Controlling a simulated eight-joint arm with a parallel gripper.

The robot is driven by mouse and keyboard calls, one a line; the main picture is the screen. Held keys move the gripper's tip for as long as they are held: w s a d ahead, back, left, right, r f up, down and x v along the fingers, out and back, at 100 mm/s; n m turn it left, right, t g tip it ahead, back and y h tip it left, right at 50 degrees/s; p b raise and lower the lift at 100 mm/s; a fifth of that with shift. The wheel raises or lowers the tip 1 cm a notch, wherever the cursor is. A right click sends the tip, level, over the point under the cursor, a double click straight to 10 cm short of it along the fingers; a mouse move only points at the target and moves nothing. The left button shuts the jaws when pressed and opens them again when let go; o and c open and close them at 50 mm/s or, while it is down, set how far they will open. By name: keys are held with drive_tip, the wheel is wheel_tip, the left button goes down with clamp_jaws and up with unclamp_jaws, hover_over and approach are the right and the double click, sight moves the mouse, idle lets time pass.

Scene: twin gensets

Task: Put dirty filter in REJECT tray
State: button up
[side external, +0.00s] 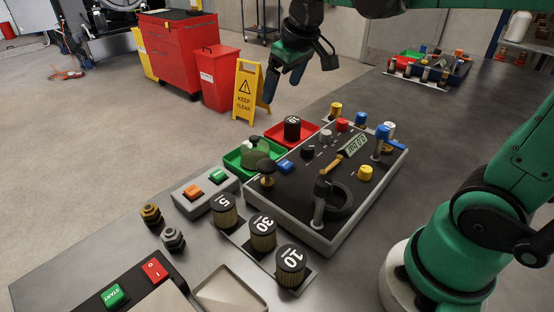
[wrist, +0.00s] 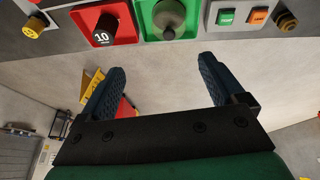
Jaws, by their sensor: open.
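A dark filter marked 10 (side external: 292,128) stands upright in the red tray (side external: 310,135); both also show in the wrist view, the filter (wrist: 103,32) inside the tray (wrist: 124,10). No REJECT lettering is readable. My gripper (side external: 282,88) is open and empty, above and behind the red tray, apart from the filter. In the wrist view its two blue fingers (wrist: 162,68) are spread wide with only floor between them. Three gold-bodied filters with black caps, marked 5 (side external: 223,209), 30 (side external: 262,233) and 10 (side external: 291,265), stand in a row near the front.
A green tray (side external: 234,163) holding a grey domed part sits beside the red tray. A grey control panel (side external: 330,232) with knobs, a lever and a display lies in front. A button box (side external: 186,206) stands left. Floor beyond the bench edge holds a yellow sign (side external: 247,90).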

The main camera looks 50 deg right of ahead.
drive_tip(key=s+a+f+t, duration=0.2)
drive_tip(key=s+a+f, duration=0.3)
drive_tip(key=s, duration=0.3)
drive_tip(key=shift+a+f+m+t+y, duration=0.3)
drive_tip(key=shift+f+m+t, duration=0.05)
drive_tip(key=shift+m+t, duration=0.05)
